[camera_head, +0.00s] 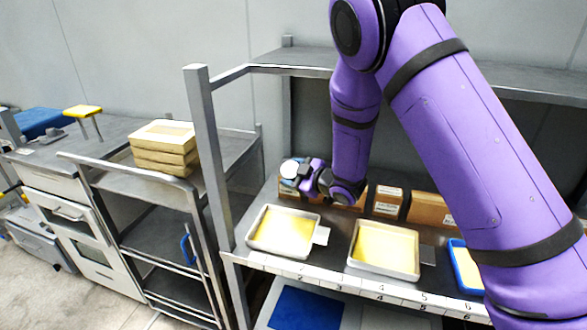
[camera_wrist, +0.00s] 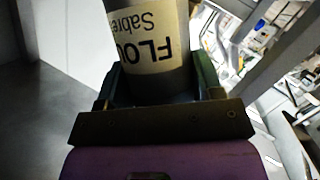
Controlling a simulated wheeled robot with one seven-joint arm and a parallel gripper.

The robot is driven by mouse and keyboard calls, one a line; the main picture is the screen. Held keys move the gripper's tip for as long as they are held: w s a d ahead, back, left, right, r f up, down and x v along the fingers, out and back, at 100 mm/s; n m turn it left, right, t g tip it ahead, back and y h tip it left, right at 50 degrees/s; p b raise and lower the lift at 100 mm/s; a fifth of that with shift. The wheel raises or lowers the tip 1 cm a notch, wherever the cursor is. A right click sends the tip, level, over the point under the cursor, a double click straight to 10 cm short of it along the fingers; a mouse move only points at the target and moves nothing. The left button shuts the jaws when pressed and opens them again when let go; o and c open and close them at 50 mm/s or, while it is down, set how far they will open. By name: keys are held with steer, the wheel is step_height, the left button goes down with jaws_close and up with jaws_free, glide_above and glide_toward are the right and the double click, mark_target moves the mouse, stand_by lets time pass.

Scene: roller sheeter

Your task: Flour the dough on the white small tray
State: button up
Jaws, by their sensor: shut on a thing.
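My gripper (camera_head: 303,175) is shut on a flour container (camera_wrist: 152,45), whose label shows upside down in the wrist view. In the head view the container (camera_head: 291,169) shows a white round end, held above the back of the shelf, behind the left tray. A pale, whitish small tray (camera_head: 254,243) with flat yellow dough (camera_head: 285,229) lies on the shelf at the left. A larger pale tray (camera_head: 354,262) with yellow dough (camera_head: 386,247) lies to its right. I cannot see flour on either dough.
A blue tray (camera_head: 458,268) is partly hidden behind my arm. Cardboard boxes (camera_head: 388,202) stand along the back of the shelf (camera_head: 333,262). A metal post (camera_head: 206,150) rises at the shelf's left front. Stacked boxes (camera_head: 164,146) sit on a cart at the left.

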steer(key=f+n+t, duration=0.1)
steer(key=n, duration=0.1)
steer(key=f+n+t, duration=0.1)
steer(key=n, duration=0.1)
steer(key=shift+s+a+f+y, duration=0.15)
steer(key=shift+s+f+y, duration=0.2)
steer(key=shift+y, duration=0.05)
steer(key=shift+s+a+f+n+t+y, duration=0.1)
steer(key=shift+s+f+n+t+y, duration=0.15)
steer(key=shift+f+n+y, duration=0.75)
steer(key=shift+s+a+f+n+t+y, duration=0.15)
steer(key=shift+s+f+n, duration=0.25)
steer(key=shift+n, duration=1.35)
steer(key=shift+s+a+f+n+t+y, duration=0.1)
steer(key=shift+s+f+n+t+y, duration=0.3)
steer(key=shift+n, duration=0.95)
steer(key=shift+f, duration=0.2)
steer(key=shift+s+a, duration=0.35)
steer(key=shift+s, duration=0.55)
steer(key=shift+w, duration=0.1)
steer(key=w, duration=0.2)
steer(key=w+d, duration=0.1)
steer(key=w, duration=0.1)
steer(key=shift+d, duration=0.2)
